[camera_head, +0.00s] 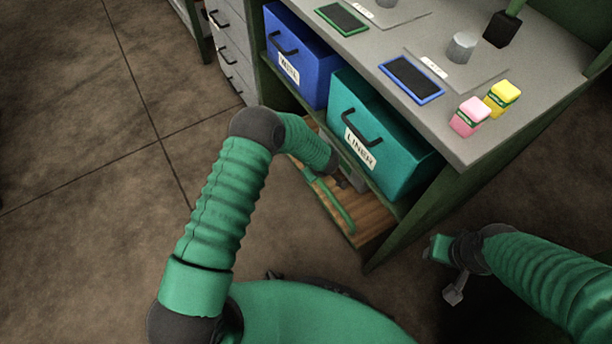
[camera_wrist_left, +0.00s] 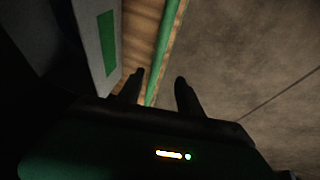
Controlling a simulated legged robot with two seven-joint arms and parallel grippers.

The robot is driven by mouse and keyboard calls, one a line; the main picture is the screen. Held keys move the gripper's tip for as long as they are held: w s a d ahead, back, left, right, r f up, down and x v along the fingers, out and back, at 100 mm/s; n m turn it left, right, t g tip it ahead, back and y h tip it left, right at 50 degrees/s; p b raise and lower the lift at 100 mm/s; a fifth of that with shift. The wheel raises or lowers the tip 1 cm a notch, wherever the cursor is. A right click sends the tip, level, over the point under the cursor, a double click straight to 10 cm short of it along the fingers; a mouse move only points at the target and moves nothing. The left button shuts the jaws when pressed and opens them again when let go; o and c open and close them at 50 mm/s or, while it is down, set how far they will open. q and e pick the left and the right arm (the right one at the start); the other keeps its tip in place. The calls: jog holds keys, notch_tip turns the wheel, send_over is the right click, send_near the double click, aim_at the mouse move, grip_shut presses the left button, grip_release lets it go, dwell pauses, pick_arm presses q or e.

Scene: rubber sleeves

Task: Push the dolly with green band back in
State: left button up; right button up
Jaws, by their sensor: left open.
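The low wooden dolly (camera_head: 372,219) lies under the bench, below the teal bin, with a green band (camera_head: 334,201) along its edge. In the left wrist view its wood (camera_wrist_left: 140,35) and the green band (camera_wrist_left: 164,45) show close up. My left gripper (camera_head: 343,183) is at the dolly's outer side, partly hidden by my arm. In the wrist view the left gripper (camera_wrist_left: 160,82) is open, and the band runs into the gap between its fingers; I cannot tell if they touch it. My right gripper (camera_head: 449,272) hangs right of the bench's end panel, apart from the dolly.
A teal bin (camera_head: 400,160) and a blue bin (camera_head: 300,50) sit on the shelf above. A pale box with a green patch (camera_wrist_left: 107,42) stands beside the wood in the wrist view. Grey drawers (camera_head: 232,45) stand left. The floor (camera_head: 80,200) is clear.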

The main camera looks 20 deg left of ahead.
pick_arm(q)
jog(key=f+b, duration=0.1)
jog(key=w+f+b, duration=0.1)
jog(key=f, duration=0.1)
jog(key=w+f+b, duration=0.1)
jog(key=f, duration=0.1)
jog(key=shift+d+f, duration=0.1)
jog(key=shift+d, duration=0.3)
jog(key=f+b, duration=0.1)
jog(key=w+a+f+b, duration=0.1)
jog(key=f, duration=0.1)
jog(key=w+a+f+b, duration=0.1)
jog(key=f, duration=0.1)
jog(key=shift+a, duration=0.25)
jog(key=shift+w+f, duration=0.15)
jog(key=shift+w+d, duration=0.1)
jog(key=shift+d, duration=0.2)
jog(key=shift+a, duration=0.25)
jog(key=c, duration=0.6)
grip_shut()
jog(key=shift+d, duration=0.1)
pick_arm(e)
notch_tip(320, 180, down, 7)
jog(key=d, duration=0.1)
jog(key=shift+d+f, duration=0.2)
jog(key=shift+d, duration=0.2)
pick_arm(q)
jog(key=shift+d, duration=0.1)
pick_arm(e)
jog(key=shift+w, duration=0.1)
